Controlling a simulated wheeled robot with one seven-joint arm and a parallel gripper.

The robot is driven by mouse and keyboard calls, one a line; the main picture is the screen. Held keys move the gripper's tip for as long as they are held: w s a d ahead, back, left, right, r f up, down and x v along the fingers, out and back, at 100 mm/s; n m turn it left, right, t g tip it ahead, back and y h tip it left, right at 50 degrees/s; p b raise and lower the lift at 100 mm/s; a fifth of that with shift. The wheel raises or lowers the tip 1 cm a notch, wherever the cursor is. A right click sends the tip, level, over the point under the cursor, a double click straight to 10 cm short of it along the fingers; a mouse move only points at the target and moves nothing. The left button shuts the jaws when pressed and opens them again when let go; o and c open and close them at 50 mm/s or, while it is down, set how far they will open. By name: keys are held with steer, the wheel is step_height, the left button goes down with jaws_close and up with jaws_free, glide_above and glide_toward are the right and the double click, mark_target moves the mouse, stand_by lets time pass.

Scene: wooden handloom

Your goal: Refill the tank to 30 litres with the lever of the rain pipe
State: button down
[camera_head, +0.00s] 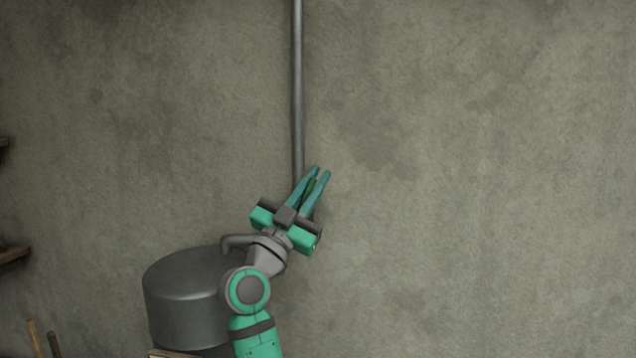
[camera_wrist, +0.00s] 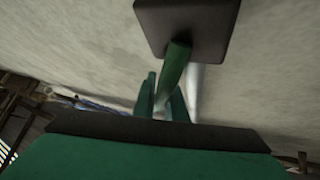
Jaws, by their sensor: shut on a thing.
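The grey rain pipe (camera_head: 297,90) runs straight down the wall to my gripper. My gripper (camera_head: 322,173) is at its lower end, fingers pointing up and slightly right, shut on the dark green lever (camera_head: 310,187). In the wrist view the green lever (camera_wrist: 174,70) runs from a dark square block (camera_wrist: 187,25) down between my gripper's fingers (camera_wrist: 162,98). The grey tank (camera_head: 185,300) stands below and left of my gripper, with a curved spout (camera_head: 235,241) above its top. My arm hides the tank's right side. No water level or litre reading is visible.
The plain plaster wall (camera_head: 470,150) stands close behind the pipe and is clear to the right. Wooden shelf ends (camera_head: 12,255) show at the left edge. Wooden sticks (camera_head: 36,338) stand at the lower left.

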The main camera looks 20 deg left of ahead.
steer(key=c, duration=1.8)
jaws_free()
steer(key=shift+a+f, duration=0.1)
steer(key=shift+a, duration=0.05)
steer(key=shift+w, duration=0.1)
steer(key=shift+d, duration=0.25)
steer(key=shift+s, duration=0.2)
